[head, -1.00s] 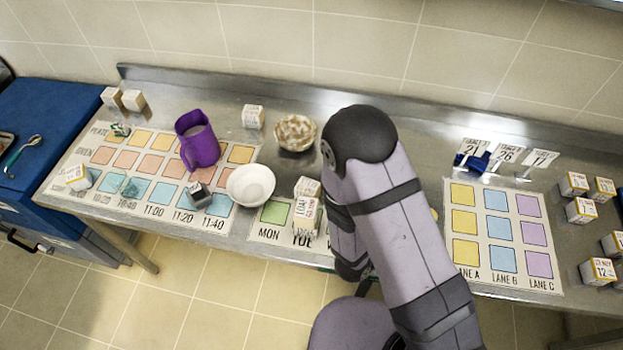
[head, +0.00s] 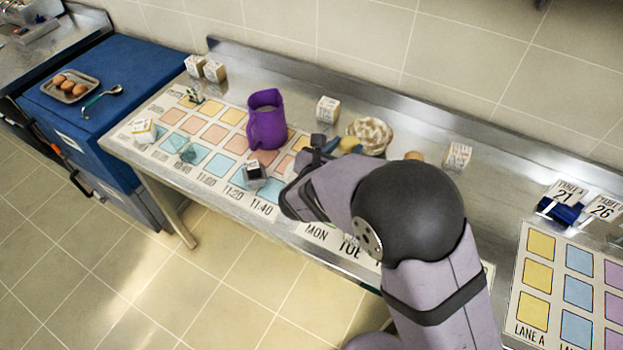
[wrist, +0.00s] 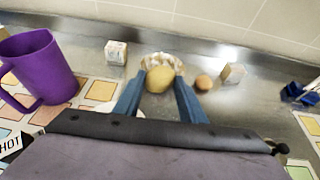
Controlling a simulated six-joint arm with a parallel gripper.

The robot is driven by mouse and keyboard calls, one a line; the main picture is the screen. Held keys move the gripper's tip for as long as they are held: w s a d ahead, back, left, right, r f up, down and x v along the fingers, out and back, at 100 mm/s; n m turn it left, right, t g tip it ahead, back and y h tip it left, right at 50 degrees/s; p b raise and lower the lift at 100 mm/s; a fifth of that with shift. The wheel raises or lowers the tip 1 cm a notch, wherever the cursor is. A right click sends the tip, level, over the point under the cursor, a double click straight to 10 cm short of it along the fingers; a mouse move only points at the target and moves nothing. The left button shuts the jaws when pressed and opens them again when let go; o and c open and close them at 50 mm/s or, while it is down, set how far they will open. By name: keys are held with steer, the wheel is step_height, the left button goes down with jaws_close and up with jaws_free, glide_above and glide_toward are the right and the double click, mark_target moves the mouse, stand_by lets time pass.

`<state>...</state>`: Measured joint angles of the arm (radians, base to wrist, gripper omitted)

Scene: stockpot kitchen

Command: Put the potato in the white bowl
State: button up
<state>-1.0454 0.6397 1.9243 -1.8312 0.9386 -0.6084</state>
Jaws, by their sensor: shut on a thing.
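The yellow potato (wrist: 160,79) sits between the blue fingers of my gripper (wrist: 159,85) in the wrist view, and the gripper is shut on it. In the head view the potato (head: 350,145) shows beyond my wrist, in front of a cream-and-brown patterned bowl (head: 371,134). That bowl (wrist: 162,60) is directly behind the potato in the wrist view; I cannot tell the gap between them.
A round brown item (head: 413,156) and a small carton (head: 457,156) are right of the patterned bowl. Another carton (head: 327,109) stands behind. A dark-topped cube (head: 254,176) sits on the colored chart (head: 150,120). A blue stand with number cards (head: 560,210) is at the right.

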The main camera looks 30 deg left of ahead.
steer(key=s+a+n+y, duration=0.3)
steer(key=a, duration=0.4)
steer(key=shift+g, duration=0.4)
steer(key=shift+d+f+p, duration=0.15)
steer(key=shift+f+p, duration=0.85)
steer(key=shift+f, duration=4.3)
steer(key=shift+f+b, duration=0.4)
steer(key=shift+b, duration=0.05)
steer(key=o, duration=0.8)
steer(key=shift+c, duration=0.2)
steer(key=shift+r, duration=0.15)
steer(key=shift+s+r+p, duration=0.15)
steer(key=shift+r+p, duration=0.2)
steer(key=shift+p, duration=0.15)
steer(key=b+v, duration=0.4)
steer(key=v, duration=0.7)
steer(key=shift+s+d, duration=0.25)
steer(key=shift+s, duration=0.15)
